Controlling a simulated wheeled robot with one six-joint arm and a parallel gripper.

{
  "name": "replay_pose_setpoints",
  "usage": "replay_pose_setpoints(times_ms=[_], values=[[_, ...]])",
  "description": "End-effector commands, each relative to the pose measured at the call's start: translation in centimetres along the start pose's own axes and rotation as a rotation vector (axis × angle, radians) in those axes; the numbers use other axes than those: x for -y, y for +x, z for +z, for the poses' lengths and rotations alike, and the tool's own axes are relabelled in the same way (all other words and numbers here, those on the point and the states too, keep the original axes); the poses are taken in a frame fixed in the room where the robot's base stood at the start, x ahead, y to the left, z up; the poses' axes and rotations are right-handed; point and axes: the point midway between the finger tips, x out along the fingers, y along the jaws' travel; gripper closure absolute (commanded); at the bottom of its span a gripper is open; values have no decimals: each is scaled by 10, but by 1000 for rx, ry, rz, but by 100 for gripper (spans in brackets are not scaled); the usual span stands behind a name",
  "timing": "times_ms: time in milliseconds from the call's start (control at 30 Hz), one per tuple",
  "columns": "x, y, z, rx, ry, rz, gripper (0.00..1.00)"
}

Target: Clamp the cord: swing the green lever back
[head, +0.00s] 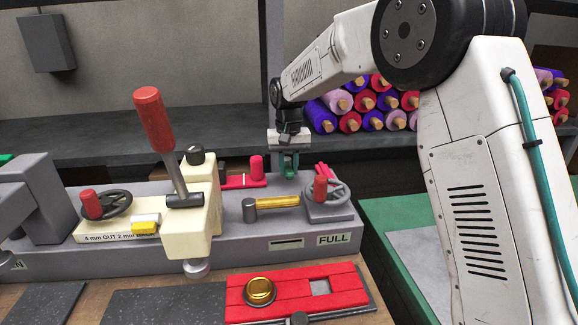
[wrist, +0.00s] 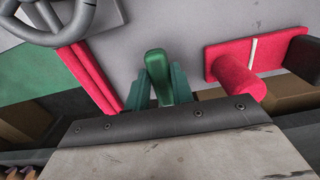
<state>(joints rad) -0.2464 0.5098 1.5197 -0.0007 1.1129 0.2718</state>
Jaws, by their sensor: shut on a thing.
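My gripper (head: 288,168) is over the back edge of the grey machine bed (head: 225,240), between a red slide and a handwheel. In the wrist view, my gripper (wrist: 160,78) has its two teal fingers on either side of the green lever (wrist: 155,64) and is shut on it. The lever's rounded end shows between the fingers, and its lower part is hidden. In the head view the lever is hard to tell from the teal fingers. I cannot pick out the cord for certain.
A tall red-handled lever (head: 153,118) stands left. Felt rolls (head: 370,105) are stacked behind. Red strips (wrist: 92,75) lie beside the lever.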

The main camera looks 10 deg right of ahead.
Motion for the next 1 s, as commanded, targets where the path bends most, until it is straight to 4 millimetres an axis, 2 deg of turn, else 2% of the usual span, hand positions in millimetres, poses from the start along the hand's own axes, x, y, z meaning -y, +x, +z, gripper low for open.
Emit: replay_pose_setpoints(times_ms=[33, 100, 467, 800, 1000], values=[[1, -1, -1, -3, 3, -2, 74], [1, -1, -1, -2, 3, -2, 55], [0, -6, -1, -3, 1, -2, 55], [0, -60, -1, -5, 1, -2, 55], [0, -77, 0, -2, 1, -2, 55]])
